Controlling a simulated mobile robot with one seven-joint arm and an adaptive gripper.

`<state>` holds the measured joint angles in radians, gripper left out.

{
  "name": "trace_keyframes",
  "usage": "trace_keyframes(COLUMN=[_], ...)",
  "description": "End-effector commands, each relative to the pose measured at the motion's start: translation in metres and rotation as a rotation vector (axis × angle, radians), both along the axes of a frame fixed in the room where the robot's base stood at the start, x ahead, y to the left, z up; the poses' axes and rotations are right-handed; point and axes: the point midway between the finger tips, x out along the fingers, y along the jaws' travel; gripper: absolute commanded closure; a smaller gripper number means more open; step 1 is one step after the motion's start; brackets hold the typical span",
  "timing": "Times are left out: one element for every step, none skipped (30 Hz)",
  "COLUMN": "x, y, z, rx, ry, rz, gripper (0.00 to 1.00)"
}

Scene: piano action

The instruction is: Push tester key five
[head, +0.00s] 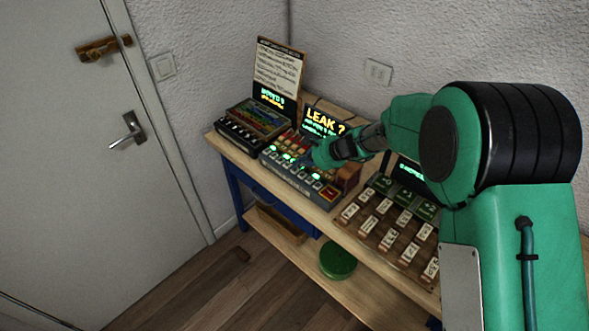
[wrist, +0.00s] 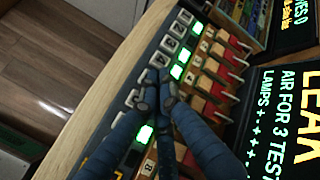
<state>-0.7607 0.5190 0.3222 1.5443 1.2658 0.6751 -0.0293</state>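The tester (head: 328,197) is the middle unit on the bench, with a row of pale numbered keys and green lamps. In the wrist view its keys run diagonally along the edge by the wood, and several lamps glow green. My gripper (wrist: 159,82) has its dark blue fingers together at the tips, with nothing seen between them. The tips are over the middle of the key row, close to the key that appears to be five (wrist: 148,76). I cannot tell whether they touch it. The fingers hide some lower keys and lamps. In the head view my gripper (head: 309,160) is over the tester.
A lit display (head: 324,121) behind the tester reads "LEAK ?". Another unit (head: 252,127) stands to the left, with a text board (head: 279,66) behind. A board of labelled blocks (head: 385,233) is at the right. The bench's front edge (head: 248,164) is clear.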

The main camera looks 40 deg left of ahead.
Motion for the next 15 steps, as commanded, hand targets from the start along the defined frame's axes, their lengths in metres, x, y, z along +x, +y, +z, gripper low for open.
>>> trace_keyframes(x=[0.0,0.0,0.0,0.0,0.0,0.0,0.0,0.0,0.0,0.0,0.0,-0.001,-0.001,-0.001,-0.001], y=[0.0,0.0,0.0,0.0,0.0,0.0,0.0,0.0,0.0,0.0,0.0,0.0,0.0,0.0,0.0], z=[0.0,0.0,-0.001,-0.001,-0.002,-0.002,-0.003,-0.004,-0.005,-0.006,-0.007,-0.008,-0.009,-0.01,-0.01], rx=[0.0,0.0,0.0,0.0,0.0,0.0,0.0,0.0,0.0,0.0,0.0,-0.001,-0.001,-0.001,-0.001], ry=[0.0,0.0,0.0,0.0,0.0,0.0,0.0,0.0,0.0,0.0,0.0,0.0,0.0,0.0,0.0], rz=[0.0,0.0,0.0,0.0,0.0,0.0,0.0,0.0,0.0,0.0,0.0,0.0,0.0,0.0,0.0], gripper=[1.0,1.0,1.0,1.0,1.0,1.0,1.0,1.0,1.0,1.0,1.0,1.0,1.0,1.0,1.0])
